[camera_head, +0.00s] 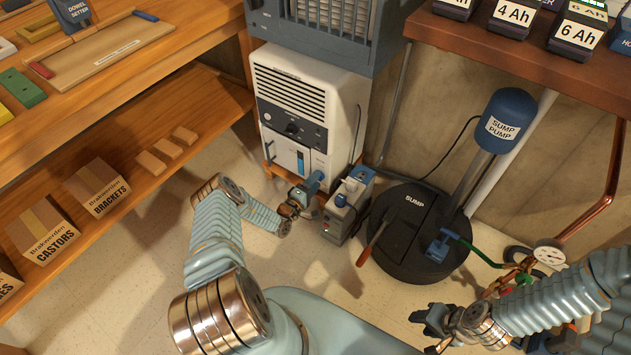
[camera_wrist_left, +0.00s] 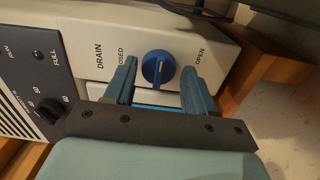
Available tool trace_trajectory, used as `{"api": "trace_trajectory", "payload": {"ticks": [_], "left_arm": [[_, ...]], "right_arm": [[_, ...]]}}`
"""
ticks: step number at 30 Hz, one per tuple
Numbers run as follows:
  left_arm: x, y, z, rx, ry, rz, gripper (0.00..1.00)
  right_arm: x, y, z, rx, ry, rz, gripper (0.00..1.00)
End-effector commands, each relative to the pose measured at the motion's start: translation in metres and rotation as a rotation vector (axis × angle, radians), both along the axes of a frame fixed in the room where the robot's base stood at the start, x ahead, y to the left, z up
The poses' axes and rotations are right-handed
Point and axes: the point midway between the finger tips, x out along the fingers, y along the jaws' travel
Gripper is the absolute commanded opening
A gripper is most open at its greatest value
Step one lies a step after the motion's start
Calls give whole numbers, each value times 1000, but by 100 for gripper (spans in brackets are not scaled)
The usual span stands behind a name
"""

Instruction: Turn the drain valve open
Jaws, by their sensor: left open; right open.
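The drain valve is a round blue knob (camera_wrist_left: 158,68) on a white panel, between a partly hidden "CLOSED" label on the left and an "OPEN" label on the right. A pale line on the knob runs roughly up and down in the left wrist view. My left gripper (camera_wrist_left: 159,72) is open, one blue finger on each side of the knob. I cannot tell whether the fingers touch it. In the head view my left gripper (camera_head: 308,190) is low at the front of the white dehumidifier (camera_head: 300,105), and hides the knob. My right gripper (camera_head: 432,328) is open and empty at the lower right.
A small grey pump box (camera_head: 346,207) stands close right of my left gripper. The black sump lid (camera_head: 410,235) and its blue sump pump (camera_head: 507,120) are further right. A wooden shelf (camera_head: 150,175) with boxes is at the left. A wooden leg (camera_wrist_left: 258,70) stands beside the panel.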

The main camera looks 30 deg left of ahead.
Motion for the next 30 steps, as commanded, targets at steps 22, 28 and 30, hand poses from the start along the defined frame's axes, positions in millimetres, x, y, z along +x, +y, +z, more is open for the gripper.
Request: {"api": "trace_trajectory", "payload": {"ticks": [22, 28, 30], "left_arm": [[-127, 10, 0, 0, 2, 1, 55], [-127, 10, 0, 0, 2, 1, 55], [-127, 10, 0, 0, 2, 1, 55]], "right_arm": [[-1, 4, 12, 5, 2, 6, 43], [-1, 4, 12, 5, 2, 6, 43], [-1, 4, 12, 5, 2, 6, 43]]}}
